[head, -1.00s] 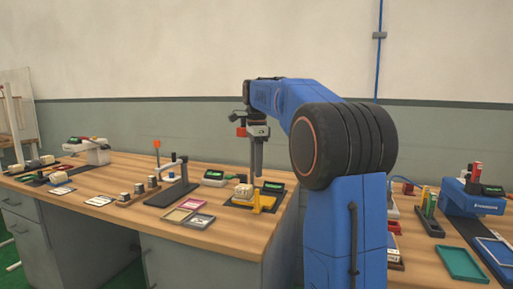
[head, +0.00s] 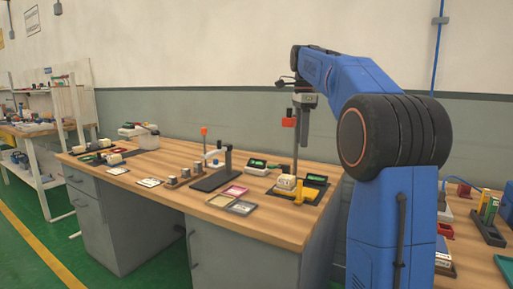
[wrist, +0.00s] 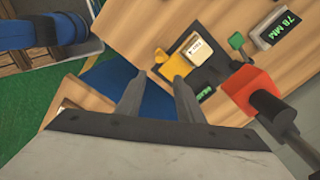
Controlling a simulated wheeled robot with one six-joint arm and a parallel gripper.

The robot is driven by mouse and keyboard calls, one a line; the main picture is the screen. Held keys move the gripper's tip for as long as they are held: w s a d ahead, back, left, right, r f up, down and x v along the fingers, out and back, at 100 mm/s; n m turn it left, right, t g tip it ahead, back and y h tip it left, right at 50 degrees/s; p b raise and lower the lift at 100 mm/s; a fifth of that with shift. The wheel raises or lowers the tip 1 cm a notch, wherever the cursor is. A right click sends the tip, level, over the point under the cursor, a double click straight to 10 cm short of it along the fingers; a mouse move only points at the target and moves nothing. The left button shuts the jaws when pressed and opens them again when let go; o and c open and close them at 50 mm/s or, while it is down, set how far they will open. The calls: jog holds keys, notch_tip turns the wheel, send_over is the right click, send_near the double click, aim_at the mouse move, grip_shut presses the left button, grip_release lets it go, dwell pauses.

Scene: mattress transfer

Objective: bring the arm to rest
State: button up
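My blue arm (head: 360,82) reaches up and over the wooden workbench (head: 270,228), bent at its big dark joint. My gripper (head: 306,114) hangs from its end, pointing down, well above the bench top. In the wrist view the two grey fingers of my gripper (wrist: 156,92) stand apart with nothing between them. Beneath and beyond them lies a dark mat (wrist: 187,42) with a yellow holder (wrist: 173,66) and a cream block (wrist: 198,50). These also show in the head view, at the bench's right end.
A post with a red block (head: 288,122) stands close to my gripper; the red block (wrist: 250,92) looks near in the wrist view. A black stand (head: 215,178), trays (head: 239,207) and displays (head: 257,163) sit on the bench. A shelf (head: 45,145) stands left. Green floor is clear at lower left.

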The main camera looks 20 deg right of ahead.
jog(key=s+a+f+n+t, duration=0.1)
jog(key=s+a+f+n, duration=0.45)
jog(key=s, duration=0.35)
jog(key=s+a+f+n+t, duration=0.1)
jog(key=s+a+f+n, duration=0.45)
jog(key=s+a, duration=0.2)
jog(key=s+a+f+n+t, duration=0.1)
jog(key=s+a+f+n, duration=0.2)
jog(key=s+f+n, duration=0.2)
jog(key=s+a+f+n+t, duration=0.1)
jog(key=s+f+n, duration=0.4)
jog(key=s+f, duration=0.7)
jog(key=shift+s+a+f+n+t, duration=0.2)
jog(key=shift+a+f+n+t, duration=0.2)
jog(key=shift+a+f, duration=0.5)
